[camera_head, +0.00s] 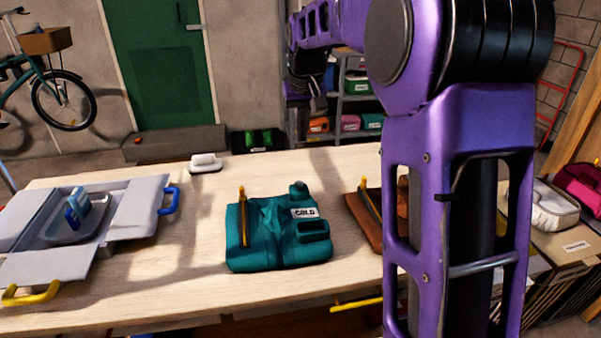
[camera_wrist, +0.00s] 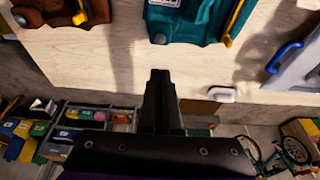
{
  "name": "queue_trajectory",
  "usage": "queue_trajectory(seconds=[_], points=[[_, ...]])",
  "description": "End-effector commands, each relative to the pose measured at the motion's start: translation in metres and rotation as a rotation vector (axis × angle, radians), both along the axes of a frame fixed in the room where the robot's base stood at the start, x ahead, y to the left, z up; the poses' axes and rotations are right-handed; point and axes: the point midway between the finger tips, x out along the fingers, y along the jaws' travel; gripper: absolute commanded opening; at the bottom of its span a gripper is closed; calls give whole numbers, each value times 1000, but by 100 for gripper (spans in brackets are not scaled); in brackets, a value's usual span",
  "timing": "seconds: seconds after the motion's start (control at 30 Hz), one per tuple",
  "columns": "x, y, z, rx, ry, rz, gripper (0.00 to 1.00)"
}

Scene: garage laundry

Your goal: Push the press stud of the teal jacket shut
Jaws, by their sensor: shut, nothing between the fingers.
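The teal jacket (camera_head: 270,258) lies folded on the table, with a "COLD" label and a yellow strip on its front. A grey round stud (camera_head: 299,185) shows at its far right corner. In the wrist view the jacket (camera_wrist: 205,22) is at the top edge, partly cut off, with the silvery stud (camera_wrist: 160,38) at its near corner. I cannot tell whether the stud is pressed shut. My gripper (camera_wrist: 160,73) is shut and empty, apart from the jacket. In the head view my gripper (camera_head: 318,104) is up beyond the table's far edge.
A brown jacket (camera_head: 362,223) lies to the right, partly behind my arm. On the left is an open grey case (camera_head: 130,222) with blue and yellow handles. A white brush-like item (camera_head: 205,162) sits near the far edge. Bare wood surrounds the teal jacket.

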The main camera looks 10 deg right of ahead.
Motion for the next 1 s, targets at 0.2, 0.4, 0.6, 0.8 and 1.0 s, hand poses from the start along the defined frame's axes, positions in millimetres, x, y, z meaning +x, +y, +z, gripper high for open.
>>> queue_trajectory(seconds=[0.2, 0.4, 0.6, 0.8, 1.0], points=[[0, 0, 0, 0, -1, -1, 0], [4, 0, -18, 0, 3, -1, 0], [15, 0, -57, 0, 3, -1, 0], [28, 0, -97, 2, 2, -2, 0], [28, 0, -125, 1, 1, -2, 0]])
